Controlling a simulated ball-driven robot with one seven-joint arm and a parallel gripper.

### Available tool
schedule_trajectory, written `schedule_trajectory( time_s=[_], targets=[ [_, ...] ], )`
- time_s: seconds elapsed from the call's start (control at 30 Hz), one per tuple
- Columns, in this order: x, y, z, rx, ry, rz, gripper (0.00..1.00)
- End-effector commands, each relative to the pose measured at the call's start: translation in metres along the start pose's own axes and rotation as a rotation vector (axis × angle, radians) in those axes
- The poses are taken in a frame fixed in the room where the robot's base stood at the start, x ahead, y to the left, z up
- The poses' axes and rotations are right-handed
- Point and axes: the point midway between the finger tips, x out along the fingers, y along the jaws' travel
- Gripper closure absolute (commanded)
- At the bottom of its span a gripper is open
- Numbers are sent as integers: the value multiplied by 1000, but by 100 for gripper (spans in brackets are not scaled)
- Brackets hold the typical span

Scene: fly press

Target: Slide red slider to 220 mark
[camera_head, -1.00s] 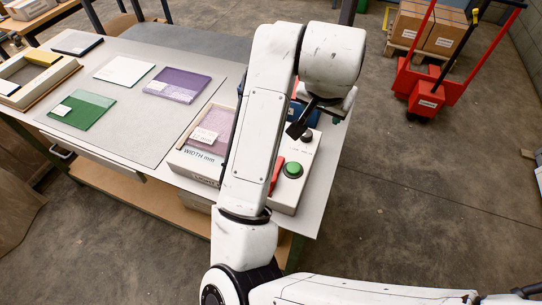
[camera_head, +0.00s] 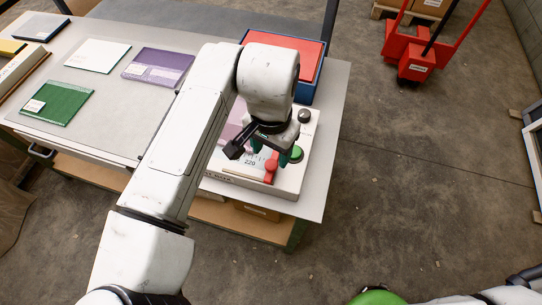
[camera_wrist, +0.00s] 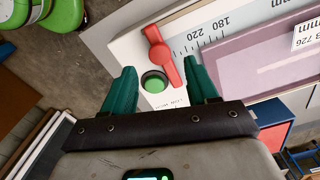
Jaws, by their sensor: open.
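The red slider (camera_head: 270,168) is on the light box at the table's front right, just right of the printed 220 (camera_head: 250,162). In the wrist view the red slider (camera_wrist: 162,57) has a round knob end and lies left of the 220 label (camera_wrist: 195,35), with 180 farther right. My gripper (camera_head: 276,152) is over the box by the slider. In the wrist view my gripper (camera_wrist: 158,70) is open, its teal fingers on either side of the slider's lower end with nothing held. Whether the fingers touch the slider cannot be told.
A green button (camera_wrist: 154,80) sits close by the slider, between the fingers in the picture. A dark knob (camera_head: 304,115) is farther back on the box. A blue-rimmed red tray (camera_head: 285,50) stands behind it. Coloured panels lie on the table to the left.

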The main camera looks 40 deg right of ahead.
Motion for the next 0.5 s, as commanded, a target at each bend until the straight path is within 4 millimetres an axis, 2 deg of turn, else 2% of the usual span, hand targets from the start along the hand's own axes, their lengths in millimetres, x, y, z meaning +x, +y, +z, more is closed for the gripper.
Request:
schedule_trajectory(
  time_s=[0.1, 0.23, 0.5],
  targets=[
    [20, 0, 0, -2, -1, 2, 42],
    [36, 0, 0, -1, 0, 1, 42],
    [48, 0, 0, 0, 0, -1, 42]
  ],
)
